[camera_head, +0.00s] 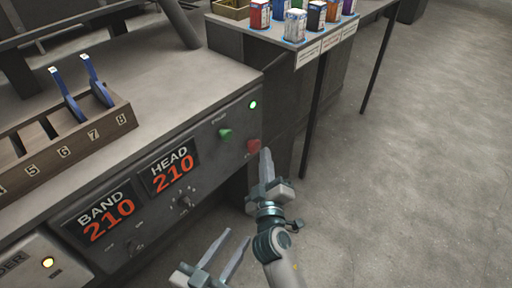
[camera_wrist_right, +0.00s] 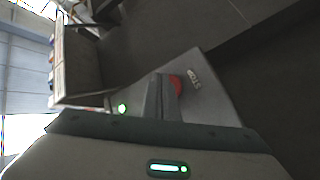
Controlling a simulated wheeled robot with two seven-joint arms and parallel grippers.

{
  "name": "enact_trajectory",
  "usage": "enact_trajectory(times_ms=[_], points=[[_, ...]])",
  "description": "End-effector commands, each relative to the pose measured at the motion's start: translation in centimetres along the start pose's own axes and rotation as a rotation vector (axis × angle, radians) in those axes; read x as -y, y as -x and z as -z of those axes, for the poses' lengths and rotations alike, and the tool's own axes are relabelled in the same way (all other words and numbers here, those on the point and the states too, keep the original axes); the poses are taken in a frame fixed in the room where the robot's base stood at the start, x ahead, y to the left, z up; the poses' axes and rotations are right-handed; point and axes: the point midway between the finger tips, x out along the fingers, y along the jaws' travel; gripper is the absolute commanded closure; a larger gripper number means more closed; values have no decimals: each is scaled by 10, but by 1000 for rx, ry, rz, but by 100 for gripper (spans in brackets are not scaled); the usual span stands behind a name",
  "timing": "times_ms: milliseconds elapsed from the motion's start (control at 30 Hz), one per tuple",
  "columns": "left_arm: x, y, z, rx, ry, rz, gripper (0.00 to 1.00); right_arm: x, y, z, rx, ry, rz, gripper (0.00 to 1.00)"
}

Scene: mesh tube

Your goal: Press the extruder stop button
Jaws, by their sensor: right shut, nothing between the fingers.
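The red stop button (camera_head: 253,146) is on the right end of the grey control panel's front. It also shows in the right wrist view (camera_wrist_right: 177,84), beside a STOP label (camera_wrist_right: 194,78), partly hidden by my fingers. My right gripper (camera_head: 266,156) is shut and empty, its tips pointing up just right of the button in the head view. In the right wrist view the shut fingers (camera_wrist_right: 160,90) overlap the button's left side. I cannot tell whether they touch it. My left gripper (camera_head: 228,252) is open and empty, low in the head view, below the panel.
A green button (camera_head: 225,134) and a lit green lamp (camera_head: 252,105) sit near the red button. Two displays reading 210 (camera_head: 172,170) and knobs are further left. A slotted box (camera_head: 66,148) with blue-handled tools stands on top. A shelf (camera_head: 290,42) with small cartons is behind. Floor at right is clear.

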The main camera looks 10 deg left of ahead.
Motion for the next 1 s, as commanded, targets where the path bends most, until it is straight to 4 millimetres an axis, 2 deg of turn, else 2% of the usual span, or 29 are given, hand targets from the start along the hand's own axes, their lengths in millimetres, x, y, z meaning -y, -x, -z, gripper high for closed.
enact_trajectory(times_ms=[1000], points=[[1, 0, -4, 1, 0, 1, 69, 4, -5, 4, 0, 0, 0, 100]])
